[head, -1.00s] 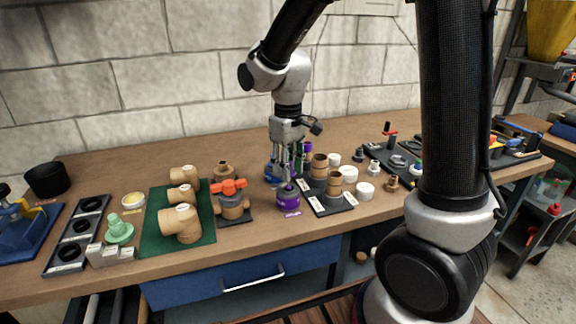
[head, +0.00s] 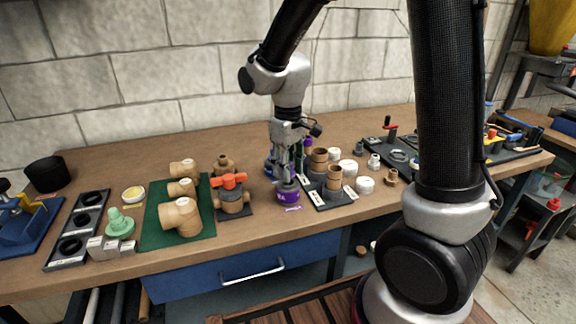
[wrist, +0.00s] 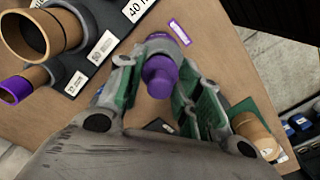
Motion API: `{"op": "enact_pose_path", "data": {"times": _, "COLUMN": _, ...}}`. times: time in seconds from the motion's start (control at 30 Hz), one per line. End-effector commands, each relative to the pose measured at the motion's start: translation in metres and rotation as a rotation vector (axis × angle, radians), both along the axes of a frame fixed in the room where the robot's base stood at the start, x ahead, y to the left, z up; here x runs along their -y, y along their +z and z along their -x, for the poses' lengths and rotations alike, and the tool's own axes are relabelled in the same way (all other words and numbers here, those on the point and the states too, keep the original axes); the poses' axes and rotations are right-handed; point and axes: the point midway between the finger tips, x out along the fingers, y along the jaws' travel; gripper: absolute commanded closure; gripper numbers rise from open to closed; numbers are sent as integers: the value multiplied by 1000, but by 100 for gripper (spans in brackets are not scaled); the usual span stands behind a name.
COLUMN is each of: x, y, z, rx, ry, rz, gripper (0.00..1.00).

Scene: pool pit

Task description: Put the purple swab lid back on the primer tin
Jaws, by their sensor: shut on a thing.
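The primer tin (head: 289,198) is a short purple can standing upright near the bench's front edge, in the middle of the head view. My gripper (head: 287,184) points down right over its top. In the wrist view my gripper (wrist: 156,82) has its green-padded fingers on either side of the purple swab lid (wrist: 160,76), shut on it. The lid has a rounded purple knob. Part of the tin's grey top (wrist: 167,42) shows behind the lid. The fingers hide the lid in the head view, and I cannot tell whether it is fully seated.
A black tray with brown fittings (head: 336,202) stands close on the right, with white caps (head: 365,185) beyond. An orange-handled valve (head: 230,190) stands left, then a green mat (head: 150,235) with tan pipe fittings. Bare bench lies in front of the tin.

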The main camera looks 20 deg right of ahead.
Motion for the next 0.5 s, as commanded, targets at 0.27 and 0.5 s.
{"op": "enact_pose_path", "data": {"times": 0.27, "x": 0, "y": -2, "z": 0, "rx": -1, "ry": 0, "rz": 0, "gripper": 81}}
{"op": "enact_pose_path", "data": {"times": 0.5, "x": 0, "y": -9, "z": 0, "rx": -2, "ry": 0, "rz": 1, "gripper": 81}}
